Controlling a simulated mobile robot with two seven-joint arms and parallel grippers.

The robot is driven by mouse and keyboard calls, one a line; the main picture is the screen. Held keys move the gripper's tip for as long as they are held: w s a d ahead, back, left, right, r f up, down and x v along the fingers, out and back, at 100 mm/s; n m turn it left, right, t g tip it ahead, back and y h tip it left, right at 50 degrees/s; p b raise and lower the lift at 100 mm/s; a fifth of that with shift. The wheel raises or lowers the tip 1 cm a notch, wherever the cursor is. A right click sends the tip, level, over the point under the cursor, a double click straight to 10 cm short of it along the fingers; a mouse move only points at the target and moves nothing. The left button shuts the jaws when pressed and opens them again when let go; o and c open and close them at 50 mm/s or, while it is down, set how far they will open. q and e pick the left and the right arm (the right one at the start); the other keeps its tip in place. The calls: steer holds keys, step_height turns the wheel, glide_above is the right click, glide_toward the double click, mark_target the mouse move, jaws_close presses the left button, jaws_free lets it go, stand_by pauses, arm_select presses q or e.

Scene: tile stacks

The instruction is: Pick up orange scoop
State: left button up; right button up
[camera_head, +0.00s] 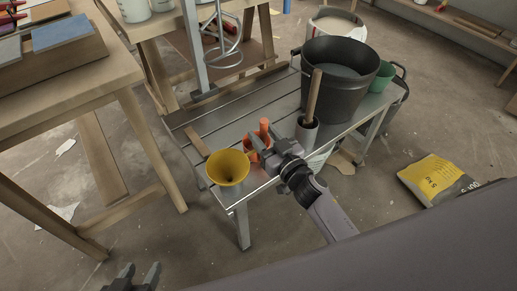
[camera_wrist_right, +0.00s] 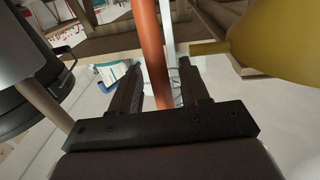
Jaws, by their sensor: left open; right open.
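The orange scoop (camera_head: 264,127) stands near the front edge of the metal bench, its handle pointing up. My right gripper (camera_head: 268,152) is open at the scoop, partly covering it in the head view. In the right wrist view, the orange handle (camera_wrist_right: 149,45) runs between the two open fingers of my right gripper (camera_wrist_right: 155,80), with a gap visible on either side. The scoop's lower part is hidden there. My left gripper (camera_head: 135,277) is open and empty at the bottom left, far from the scoop.
A black bucket (camera_head: 345,90) stands behind. The bench's left side (camera_head: 205,120) is mostly clear.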

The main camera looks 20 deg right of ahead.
steer(key=shift+w, duration=0.25)
jaws_close()
steer(key=shift+r, duration=0.1)
